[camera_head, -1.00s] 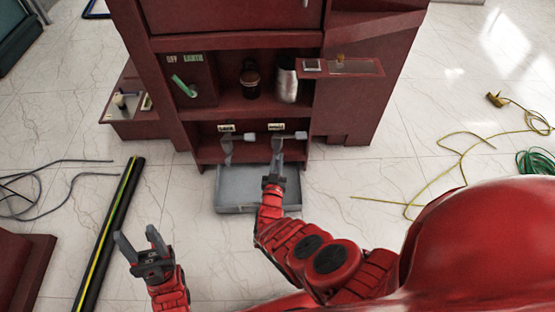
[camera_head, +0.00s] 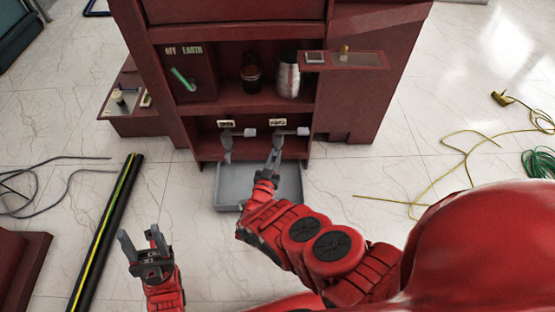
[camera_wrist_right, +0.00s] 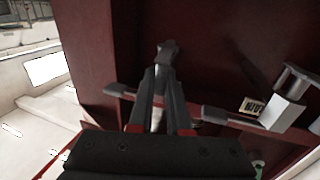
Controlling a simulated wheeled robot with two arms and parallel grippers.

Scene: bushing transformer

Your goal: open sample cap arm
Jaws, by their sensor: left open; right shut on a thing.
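In the head view, two grey valve-like fittings sit on the lower shelf of the red cabinet, the left fitting (camera_head: 228,141) and the right fitting (camera_head: 288,132). Each has a label above it and a grey arm hanging down. My right gripper (camera_head: 271,164) is at the hanging arm of the right fitting. The right wrist view shows its fingers (camera_wrist_right: 162,85) shut on a grey piece (camera_wrist_right: 167,48), which they partly hide. My left gripper (camera_head: 139,244) is open and empty above the floor at the lower left, away from the cabinet.
A grey tray (camera_head: 291,187) lies on the floor below the fittings. The upper shelf holds a dark jar (camera_head: 251,75) and a silver canister (camera_head: 288,77). A red side shelf (camera_head: 355,60) juts out right. A black-yellow pole (camera_head: 105,235) and cables (camera_head: 450,155) lie on the floor.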

